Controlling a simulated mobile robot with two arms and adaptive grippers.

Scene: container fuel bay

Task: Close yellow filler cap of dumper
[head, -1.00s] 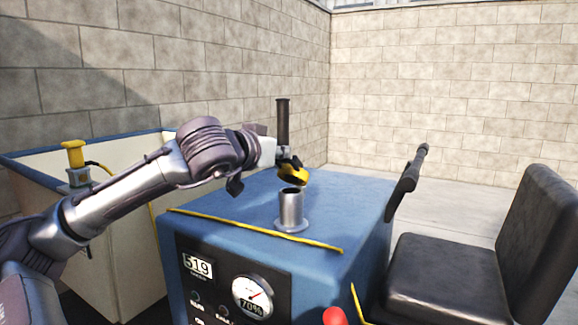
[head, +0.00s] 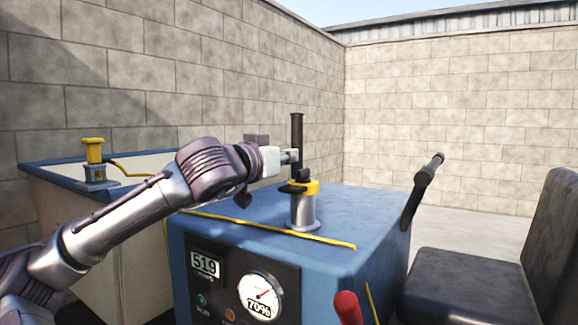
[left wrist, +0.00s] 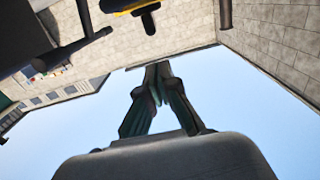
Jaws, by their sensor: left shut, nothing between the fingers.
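The yellow filler cap (head: 312,188) lies level over the top of the silver filler neck (head: 303,212) on the blue dumper body (head: 365,215). I cannot tell whether the cap is fully pressed down. My left gripper (head: 291,157) is just above and left of the cap, beside a dark upright post; its fingers are hard to make out there. In the left wrist view its fingers (left wrist: 157,70) are shut and empty. A yellow part with a black piece, apparently the cap (left wrist: 125,5), is at the top edge. My right gripper is out of view.
The dark post (head: 297,130) rises behind the cap. A cream bin (head: 128,235) with a yellow-topped fitting (head: 93,150) stands left. A black lever (head: 422,190) and seat (head: 455,275) are right.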

